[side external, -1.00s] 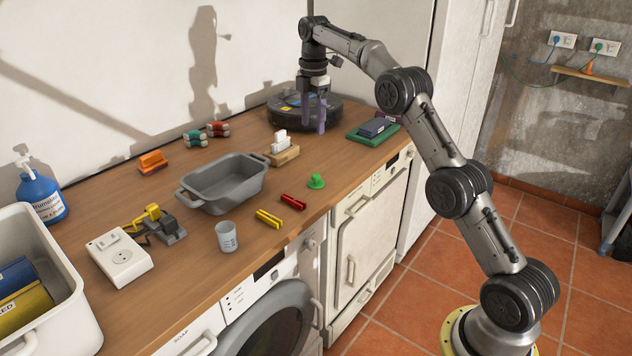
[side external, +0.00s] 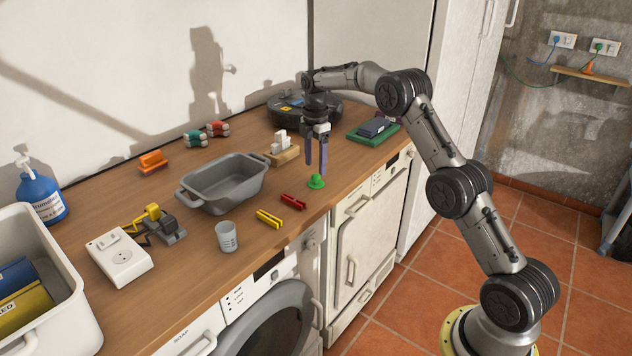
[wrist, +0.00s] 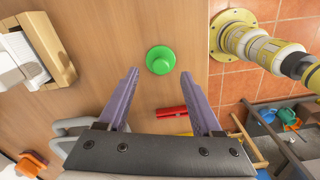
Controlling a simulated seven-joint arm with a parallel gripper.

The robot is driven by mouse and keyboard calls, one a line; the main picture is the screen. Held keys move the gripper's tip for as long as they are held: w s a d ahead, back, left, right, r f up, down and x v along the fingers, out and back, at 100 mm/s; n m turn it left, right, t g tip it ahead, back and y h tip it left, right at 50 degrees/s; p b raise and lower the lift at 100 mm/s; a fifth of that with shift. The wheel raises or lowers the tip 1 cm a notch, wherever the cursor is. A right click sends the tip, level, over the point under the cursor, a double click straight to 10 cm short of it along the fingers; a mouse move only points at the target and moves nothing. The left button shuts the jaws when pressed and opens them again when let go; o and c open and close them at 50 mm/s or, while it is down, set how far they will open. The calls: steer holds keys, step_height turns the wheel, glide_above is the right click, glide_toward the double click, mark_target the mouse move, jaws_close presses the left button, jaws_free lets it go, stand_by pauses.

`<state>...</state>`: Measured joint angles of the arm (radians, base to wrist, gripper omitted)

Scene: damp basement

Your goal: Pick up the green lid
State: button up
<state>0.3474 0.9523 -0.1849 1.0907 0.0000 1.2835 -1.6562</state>
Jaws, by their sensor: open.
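The green lid (side external: 316,182) lies on the wooden counter near its front edge, with a small knob on top. My gripper (side external: 316,172) is open and empty, pointing down just above and behind the lid in the side view. In the wrist view, the lid (wrist: 160,60) shows beyond the fingertips, roughly centred between the two purple fingers (wrist: 160,73). The fingers do not appear to touch the lid. The exact height of the fingertips above the counter is hard to tell.
Red (side external: 293,201) and yellow (side external: 268,218) clips lie near the lid. A grey basin (side external: 225,183), a wooden holder with white pieces (side external: 284,155) and a black robot vacuum (side external: 335,108) stand around. A green box (side external: 362,137) with a dark block is at right.

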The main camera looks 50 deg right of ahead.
mark_target(315, 175)
step_height(315, 175, down, 3)
steer(key=shift+a+f, duration=0.1)
jaws_close()
stand_by(0.4)
